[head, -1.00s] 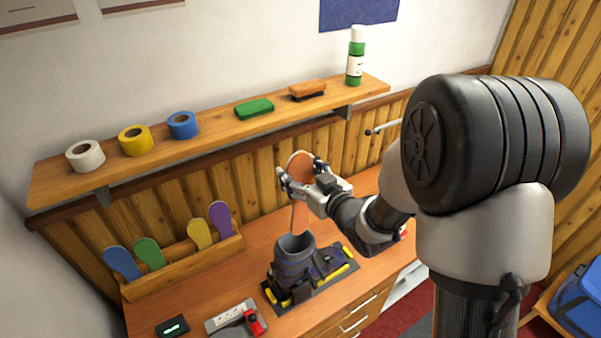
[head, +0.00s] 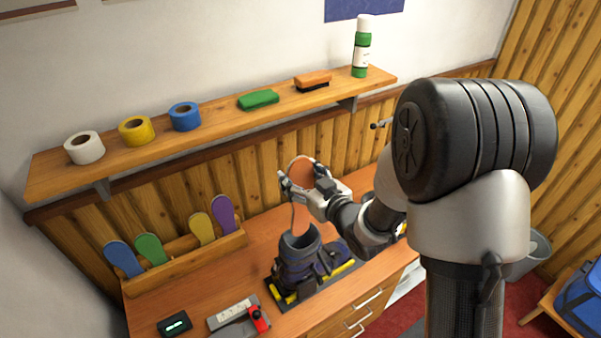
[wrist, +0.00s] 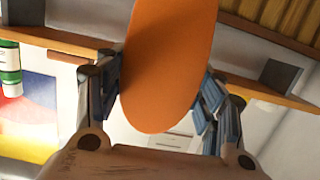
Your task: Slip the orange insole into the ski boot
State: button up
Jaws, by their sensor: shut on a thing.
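The orange insole (head: 301,174) is held upright between the fingers of my gripper (head: 302,180). In the wrist view the insole (wrist: 168,65) fills the space between the two fingers of my gripper (wrist: 160,100), which press on its edges. The dark grey ski boot (head: 299,262) stands on the bench with its open cuff facing up.
The boot stands on a dark mat with yellow bars (head: 338,272). A wooden rack (head: 190,262) holds several coloured insoles at the left. A red-handled device (head: 258,319) lies at the front.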

aim_at(301, 219)
jog(key=shift+w+a+f+b, duration=0.1)
jog(key=shift+a+f+b, duration=0.05)
jog(key=shift+f+b, duration=0.65)
notch_tip(301, 219, down, 15)
jog(key=b, duration=1.5)
jog(key=shift+r, duration=0.2)
jog(key=o, duration=1.9)
jog(key=v, duration=0.7)
jog(key=shift+s, duration=0.25)
jog(key=shift+d, duration=0.3)
